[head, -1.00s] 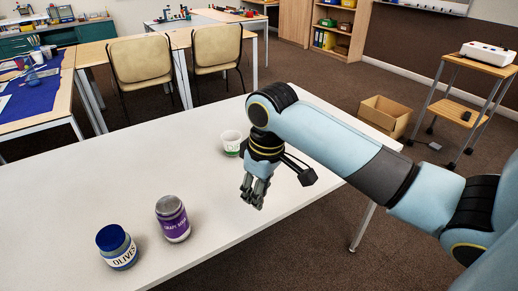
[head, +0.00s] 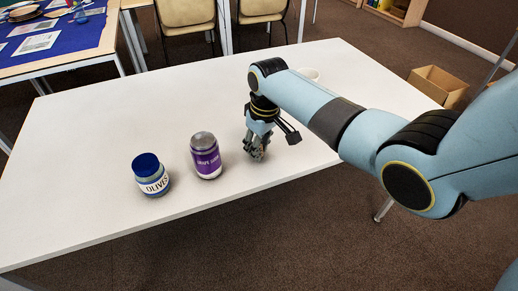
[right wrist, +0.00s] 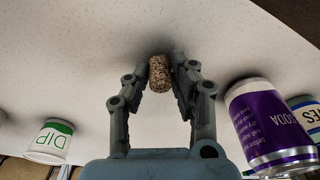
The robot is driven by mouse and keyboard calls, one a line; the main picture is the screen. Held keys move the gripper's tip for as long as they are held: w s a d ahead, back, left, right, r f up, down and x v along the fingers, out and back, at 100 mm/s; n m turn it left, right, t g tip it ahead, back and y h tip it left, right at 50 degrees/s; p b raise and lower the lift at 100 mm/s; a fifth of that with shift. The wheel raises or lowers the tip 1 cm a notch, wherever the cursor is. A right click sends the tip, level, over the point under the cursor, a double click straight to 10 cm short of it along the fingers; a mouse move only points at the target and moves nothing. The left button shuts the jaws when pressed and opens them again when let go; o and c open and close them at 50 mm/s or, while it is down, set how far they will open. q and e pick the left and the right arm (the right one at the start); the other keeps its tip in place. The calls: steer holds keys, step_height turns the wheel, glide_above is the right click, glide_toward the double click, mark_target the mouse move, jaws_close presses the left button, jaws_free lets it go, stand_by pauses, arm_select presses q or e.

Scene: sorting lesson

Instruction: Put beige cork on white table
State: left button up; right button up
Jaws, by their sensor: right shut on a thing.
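The beige cork (right wrist: 160,73) is speckled brown and sits between the fingertips of my right gripper (right wrist: 161,80) in the right wrist view. The gripper is shut on it. In the head view my right gripper (head: 257,154) points down, low over the white table (head: 110,120), to the right of the purple can. The cork is hard to make out there. Its tip is close to the table surface; I cannot tell whether it touches. My left gripper is not in view.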

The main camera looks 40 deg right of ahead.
steer(key=shift+f, duration=0.2)
steer(key=shift+f, duration=0.2)
steer(key=o, duration=0.6)
steer(key=shift+o, duration=0.2)
steer(key=shift+r, duration=0.1)
step_height(320, 180, up, 12)
steer(key=s+p, duration=0.1)
steer(key=p, duration=0.1)
steer(key=shift+s+d, duration=0.2)
